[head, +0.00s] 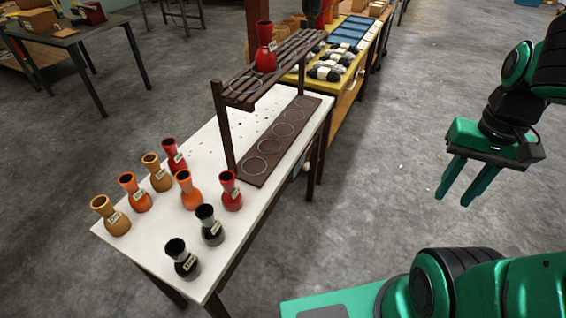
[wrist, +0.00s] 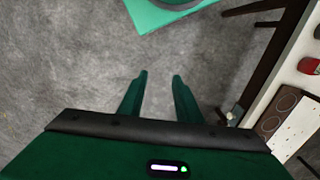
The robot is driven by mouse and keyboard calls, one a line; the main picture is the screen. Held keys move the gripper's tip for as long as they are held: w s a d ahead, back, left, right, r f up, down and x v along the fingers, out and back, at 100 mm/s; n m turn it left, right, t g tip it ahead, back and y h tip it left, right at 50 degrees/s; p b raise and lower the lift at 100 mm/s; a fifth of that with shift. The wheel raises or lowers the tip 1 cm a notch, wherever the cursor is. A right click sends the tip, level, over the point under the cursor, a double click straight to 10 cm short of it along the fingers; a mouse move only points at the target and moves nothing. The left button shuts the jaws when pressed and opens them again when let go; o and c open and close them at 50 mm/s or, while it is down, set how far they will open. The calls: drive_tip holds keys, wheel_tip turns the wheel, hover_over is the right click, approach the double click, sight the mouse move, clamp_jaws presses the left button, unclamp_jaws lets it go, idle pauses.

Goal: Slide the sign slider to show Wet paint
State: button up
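I cannot make out a sign slider or the words "Wet paint" in either view. A small pale fitting (head: 306,167) sits on the right side of the white table, under its edge; it also shows in the wrist view (wrist: 232,113), but I cannot tell what it is. My gripper (head: 455,198) hangs over bare floor, well to the right of the table. Its two green fingers are apart with nothing between them; they also show in the wrist view (wrist: 160,78).
The white table (head: 200,138) carries several goblet drums (head: 189,193), a dark ringed board (head: 270,150) and a raised slatted shelf (head: 290,55) with a red drum (head: 265,55). A yellow table (head: 347,75) with yarn adjoins behind. Floor between table and gripper is clear.

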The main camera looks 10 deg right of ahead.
drive_tip(key=shift+w, duration=0.5)
drive_tip(key=shift+o, duration=1.2)
drive_tip(key=shift+d, duration=0.1)
drive_tip(key=shift+o, duration=0.4)
drive_tip(key=shift+s+r, duration=0.2)
drive_tip(key=shift+s, duration=0.2)
drive_tip(key=m+t+y, duration=1.1)
drive_tip(key=m+y, duration=0.4)
drive_tip(key=m, duration=0.4)
approach(308, 167)
drive_tip(key=x, duration=0.8)
drive_tip(key=shift+w+d, duration=0.1)
drive_tip(key=shift+d, duration=0.05)
